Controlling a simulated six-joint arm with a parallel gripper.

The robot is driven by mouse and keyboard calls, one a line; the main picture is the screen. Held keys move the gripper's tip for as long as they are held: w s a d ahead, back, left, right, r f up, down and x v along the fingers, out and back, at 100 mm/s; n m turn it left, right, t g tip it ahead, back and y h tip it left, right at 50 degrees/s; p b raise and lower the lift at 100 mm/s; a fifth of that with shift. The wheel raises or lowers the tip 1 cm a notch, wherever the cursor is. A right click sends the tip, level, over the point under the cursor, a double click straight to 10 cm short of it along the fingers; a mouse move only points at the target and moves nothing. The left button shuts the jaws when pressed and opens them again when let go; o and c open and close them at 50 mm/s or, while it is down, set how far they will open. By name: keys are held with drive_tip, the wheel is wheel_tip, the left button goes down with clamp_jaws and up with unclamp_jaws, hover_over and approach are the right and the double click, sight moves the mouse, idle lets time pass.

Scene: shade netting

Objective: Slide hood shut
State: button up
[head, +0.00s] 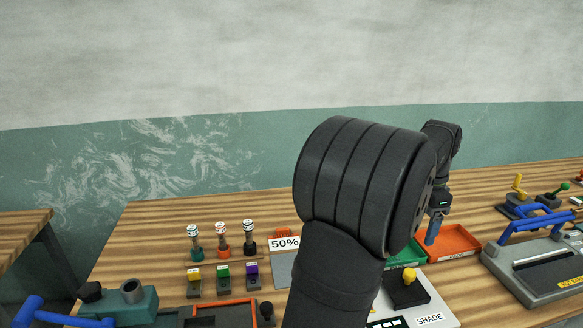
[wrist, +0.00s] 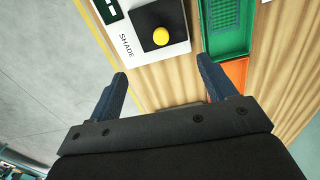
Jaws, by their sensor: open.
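No part in view is clearly marked as a hood, and I cannot tell which one it is. A grey machine (head: 545,270) with a dark slot and a yellow label stands at the right in the head view. A blue bar handle (head: 537,226) stands along its back side.
A white SHADE box (head: 428,312) with a yellow knob (wrist: 161,36) is near my arm. Green (wrist: 228,28) and orange (head: 462,241) trays lie beside it. Several stamps (head: 222,240), a 50% sign (head: 285,243) and a green device (head: 125,303) are left.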

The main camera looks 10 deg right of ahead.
sight(410, 272)
drive_tip(key=shift+d+r+m, duration=0.35)
drive_tip(key=shift+r+m, duration=0.15)
drive_tip(key=shift+r, duration=0.05)
drive_tip(key=c, duration=0.3)
drive_tip(key=shift+d+r+m, duration=0.25)
drive_tip(key=shift+r+m, duration=0.1)
drive_tip(key=shift+m, duration=0.35)
drive_tip(key=shift+c, duration=0.8)
wheel_tip(410, 272, down, 17)
drive_tip(key=shift+f, duration=0.1)
clamp_jaws()
